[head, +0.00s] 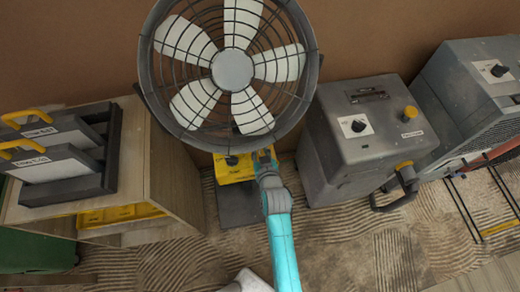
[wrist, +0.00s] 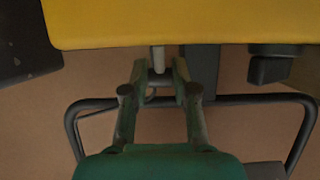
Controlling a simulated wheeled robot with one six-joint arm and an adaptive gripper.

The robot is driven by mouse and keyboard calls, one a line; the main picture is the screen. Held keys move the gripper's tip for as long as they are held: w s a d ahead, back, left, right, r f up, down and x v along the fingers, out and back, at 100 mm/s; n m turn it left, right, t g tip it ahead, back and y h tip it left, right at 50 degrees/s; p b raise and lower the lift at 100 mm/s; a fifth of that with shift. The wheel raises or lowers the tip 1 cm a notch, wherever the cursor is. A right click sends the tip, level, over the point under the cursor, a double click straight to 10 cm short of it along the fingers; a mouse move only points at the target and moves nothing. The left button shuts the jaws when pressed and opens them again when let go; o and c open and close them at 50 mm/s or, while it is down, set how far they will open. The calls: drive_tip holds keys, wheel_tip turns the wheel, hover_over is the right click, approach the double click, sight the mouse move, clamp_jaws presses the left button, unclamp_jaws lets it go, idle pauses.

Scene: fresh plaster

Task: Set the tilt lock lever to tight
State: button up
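The large caged fan (head: 232,70) stands at the back centre in the head view. Below its cage is a yellow box (head: 236,173) with a dark knob (head: 231,160). My gripper (head: 265,157) is at the right side of this box. In the wrist view a yellow surface (wrist: 150,25) fills the top. A short pale rod (wrist: 158,58), perhaps the tilt lock lever, sticks out below it. The fingers of my gripper (wrist: 160,75) are apart, one on each side of the rod, with gaps showing. No lever marking is readable, and the lever's setting cannot be told.
A dark knob (wrist: 268,68) sits right of the rod, and a dark tube frame (wrist: 245,98) runs behind the fingers. A grey machine (head: 365,140) stands right of the fan. A wooden cabinet (head: 165,180) stands left. Ridged floor (head: 330,250) lies open in front.

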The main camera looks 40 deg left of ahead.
clamp_jaws()
drive_tip(key=shift+a, duration=0.1)
drive_tip(key=shift+w+a+g+h, duration=0.1)
drive_tip(key=shift+g+h, duration=0.2)
drive_tip(key=shift+w+a+g+h, duration=0.25)
drive_tip(key=shift+g+h, duration=0.35)
drive_tip(key=shift+h, duration=0.1)
drive_tip(key=shift+w+a+f+g+h, duration=0.1)
drive_tip(key=shift+a+f+g+h, duration=0.05)
drive_tip(key=shift+g+h, duration=0.25)
drive_tip(key=shift+w+a+f+g+h, duration=0.1)
drive_tip(key=shift+g+h, duration=0.2)
drive_tip(key=shift+h, duration=0.2)
